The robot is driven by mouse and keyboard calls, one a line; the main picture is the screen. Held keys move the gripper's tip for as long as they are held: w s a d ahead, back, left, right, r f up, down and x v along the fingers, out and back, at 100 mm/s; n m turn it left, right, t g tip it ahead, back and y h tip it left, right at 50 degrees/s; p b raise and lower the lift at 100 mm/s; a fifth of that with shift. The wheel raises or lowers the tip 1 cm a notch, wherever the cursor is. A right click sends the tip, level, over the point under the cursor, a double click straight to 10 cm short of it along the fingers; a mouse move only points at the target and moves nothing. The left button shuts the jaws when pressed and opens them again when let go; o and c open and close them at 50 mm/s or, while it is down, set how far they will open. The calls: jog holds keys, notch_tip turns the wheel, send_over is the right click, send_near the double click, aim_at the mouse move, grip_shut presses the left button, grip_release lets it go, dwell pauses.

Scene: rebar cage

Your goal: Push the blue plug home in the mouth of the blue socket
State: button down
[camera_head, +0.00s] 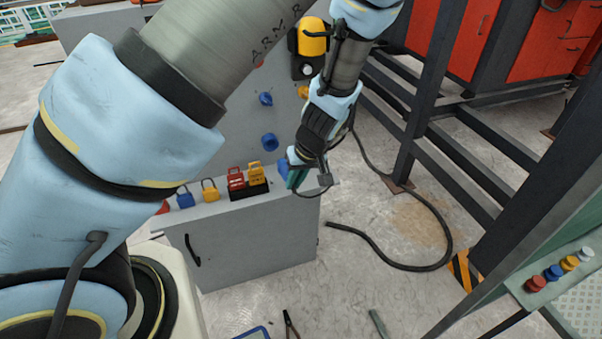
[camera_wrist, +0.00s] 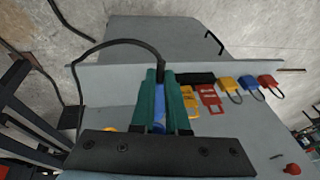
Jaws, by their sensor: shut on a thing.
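My gripper (camera_head: 297,180) is at the right end of the grey cabinet's ledge. In the wrist view its green fingers (camera_wrist: 156,102) are shut on the blue plug (camera_wrist: 159,112). A black cable (camera_wrist: 122,43) arches from the finger area to the left. In the head view a bit of blue shows beside the fingers. Two round blue fittings, an upper one (camera_head: 266,99) and a lower one (camera_head: 269,141), are on the upright grey panel, up and left of my gripper. I cannot tell which is the blue socket. Neither shows clearly in the wrist view.
Dark steel posts (camera_head: 425,95) stand at right. A loose hose (camera_head: 440,240) lies on the floor.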

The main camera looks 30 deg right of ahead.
aim_at(284, 165)
jog(key=shift+w+a+r+p, duration=0.15)
jog(key=shift+w+a+p, duration=0.1)
jog(key=shift+w+p, duration=0.3)
jog(key=shift+w+d+b, duration=0.2)
jog(key=shift+w, duration=1.25)
jog(key=shift+w+d+b, duration=0.15)
jog(key=shift+w, duration=1.25)
jog(key=shift+w+d+b, duration=0.15)
jog(key=shift+w, duration=0.85)
jog(key=shift+w+d+b, duration=0.1)
jog(key=shift+w+b, duration=0.05)
jog(key=shift+w, duration=0.8)
jog(key=c, duration=0.8)
grip_release()
jog(key=shift+c, duration=0.2)
jog(key=b+v, duration=0.3)
jog(key=v, duration=0.7)
jog(key=shift+r, duration=0.45)
jog(key=shift+d, duration=0.1)
